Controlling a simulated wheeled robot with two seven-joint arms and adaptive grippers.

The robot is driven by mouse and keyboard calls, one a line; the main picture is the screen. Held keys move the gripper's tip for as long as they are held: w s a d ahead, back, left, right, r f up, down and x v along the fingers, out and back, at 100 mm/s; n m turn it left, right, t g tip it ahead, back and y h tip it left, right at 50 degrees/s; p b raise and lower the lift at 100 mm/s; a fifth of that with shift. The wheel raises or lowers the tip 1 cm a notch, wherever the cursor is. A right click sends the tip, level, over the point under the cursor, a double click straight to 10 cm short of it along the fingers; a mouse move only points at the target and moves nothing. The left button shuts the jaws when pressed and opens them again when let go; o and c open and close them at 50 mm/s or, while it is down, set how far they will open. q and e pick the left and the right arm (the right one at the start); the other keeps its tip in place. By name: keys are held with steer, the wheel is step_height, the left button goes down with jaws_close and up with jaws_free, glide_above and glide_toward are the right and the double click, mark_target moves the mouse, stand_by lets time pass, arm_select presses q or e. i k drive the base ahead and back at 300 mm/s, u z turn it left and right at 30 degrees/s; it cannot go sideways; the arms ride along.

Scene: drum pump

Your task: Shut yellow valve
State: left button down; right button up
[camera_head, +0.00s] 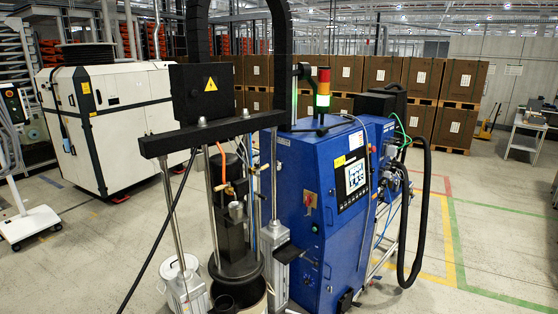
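The drum pump (233,240) stands in the middle, between two upright metal posts under a dark crossbar. A small orange-yellow part (229,189) sits on its upper section and looks like a valve handle. It is too small to tell whether it is open or shut. Neither of my grippers is in view.
A black cable hangs on the left. Floor is open at right and left.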

mark_target(266, 166)
steer(key=z, duration=0.85)
steer(key=i, duration=1.65)
steer(key=u, duration=0.75)
